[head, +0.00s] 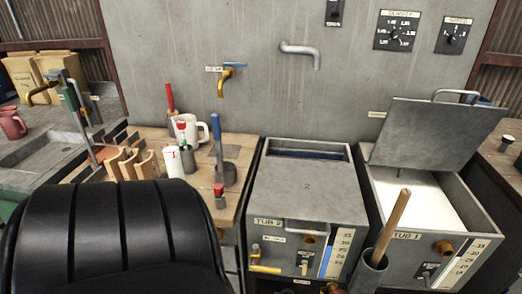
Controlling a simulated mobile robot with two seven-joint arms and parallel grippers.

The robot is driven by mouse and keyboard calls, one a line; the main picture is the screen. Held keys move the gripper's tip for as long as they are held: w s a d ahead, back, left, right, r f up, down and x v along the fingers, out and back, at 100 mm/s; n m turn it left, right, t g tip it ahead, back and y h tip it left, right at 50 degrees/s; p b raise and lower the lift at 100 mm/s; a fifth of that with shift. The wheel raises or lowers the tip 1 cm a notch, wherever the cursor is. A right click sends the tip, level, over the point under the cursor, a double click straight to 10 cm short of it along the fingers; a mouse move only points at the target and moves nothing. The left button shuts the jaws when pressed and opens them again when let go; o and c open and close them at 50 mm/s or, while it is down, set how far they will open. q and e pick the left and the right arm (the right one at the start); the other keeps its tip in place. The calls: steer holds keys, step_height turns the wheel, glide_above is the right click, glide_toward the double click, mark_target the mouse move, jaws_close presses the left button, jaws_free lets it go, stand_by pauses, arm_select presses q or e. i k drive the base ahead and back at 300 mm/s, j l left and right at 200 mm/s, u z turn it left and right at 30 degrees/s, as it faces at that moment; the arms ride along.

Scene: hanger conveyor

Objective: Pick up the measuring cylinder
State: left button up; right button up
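No object is clearly marked as the measuring cylinder. Neither of my grippers shows in the head view.
A large black ridged shape (115,240) hides the lower left. A white mug (187,130) and wooden rack (127,166) share the table. Closed tub 2 (306,190) and open tub 1 (482,222) stand right; a grey holder (369,272) with a wooden handle stands before them.

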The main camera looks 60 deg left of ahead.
mark_target(171, 149)
steer(key=u, duration=2.6)
